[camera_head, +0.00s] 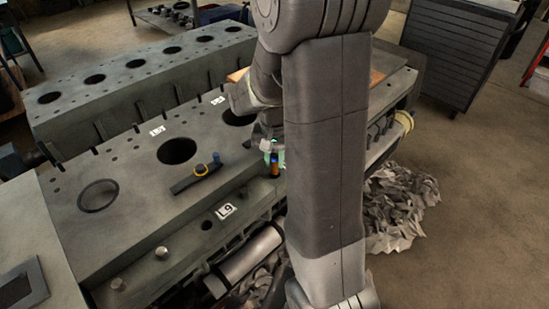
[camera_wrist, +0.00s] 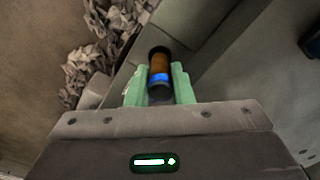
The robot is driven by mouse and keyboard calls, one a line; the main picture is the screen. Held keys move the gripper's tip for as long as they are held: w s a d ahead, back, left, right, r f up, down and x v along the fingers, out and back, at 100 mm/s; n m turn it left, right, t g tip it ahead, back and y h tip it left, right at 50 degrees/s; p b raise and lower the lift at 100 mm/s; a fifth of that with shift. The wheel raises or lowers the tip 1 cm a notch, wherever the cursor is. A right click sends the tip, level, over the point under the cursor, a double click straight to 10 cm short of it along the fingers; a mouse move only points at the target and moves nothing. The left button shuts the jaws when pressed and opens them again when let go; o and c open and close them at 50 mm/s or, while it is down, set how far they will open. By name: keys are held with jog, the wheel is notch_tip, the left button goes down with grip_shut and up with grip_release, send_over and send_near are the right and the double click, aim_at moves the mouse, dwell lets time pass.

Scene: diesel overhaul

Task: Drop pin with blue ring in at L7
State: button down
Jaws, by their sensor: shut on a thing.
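My gripper (camera_head: 271,152) is over the near engine block, its green fingers shut on a brown pin with a blue ring (camera_head: 275,170). In the wrist view, the pin (camera_wrist: 159,62) stands between the fingers of my gripper (camera_wrist: 158,88), with the blue band close to them. The pin appears roughly upright above the block's near edge; I cannot tell whether it touches anything. A white label (camera_head: 225,210), seemingly L7 seen turned, lies on the block's ledge, left of and nearer than the gripper. A small dark hole (camera_head: 207,225) is beside the label.
A dark bar (camera_head: 188,183) on the block carries a yellow-ringed piece (camera_head: 200,170) and a blue piece (camera_head: 216,158). Large bores (camera_head: 177,151) open in the deck. Metal pegs (camera_head: 162,253) stand on the near ledge. Crumpled grey sheeting (camera_head: 397,205) lies on the floor at right.

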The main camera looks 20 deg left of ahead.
aim_at(275, 173)
jog(key=shift+f+b, duration=1.15)
jog(key=shift+f, duration=0.5)
jog(key=shift+f, duration=0.15)
jog(key=shift+f, duration=0.15)
jog(key=c, duration=0.8)
grip_release()
jog(key=shift+d, duration=0.1)
